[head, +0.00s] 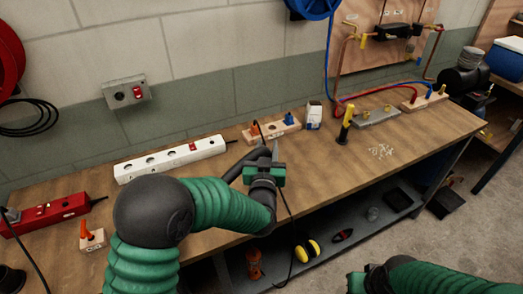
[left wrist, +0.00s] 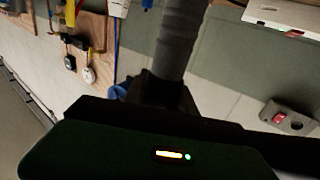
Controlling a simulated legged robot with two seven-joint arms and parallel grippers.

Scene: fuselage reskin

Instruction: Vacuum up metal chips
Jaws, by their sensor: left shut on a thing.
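A small scatter of pale metal chips (head: 381,151) lies on the right half of the wooden workbench (head: 330,190). My left gripper (head: 268,160) is over the middle of the bench, left of the chips and well apart from them. It is shut on a dark grey vacuum hose (head: 241,164), whose ribbed length fills the space between the jaws in the left wrist view (left wrist: 181,40). My right gripper (head: 360,281) is low at the bottom edge, in front of the bench; its fingers are too dark and cut off to read.
A yellow-and-black tool (head: 345,125) stands left of the chips. A white power strip (head: 171,160), a wooden block with orange and blue fittings (head: 271,131) and a white box (head: 314,115) line the back. Yellow earmuffs (head: 306,250) lie on the lower shelf. Bench around the chips is clear.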

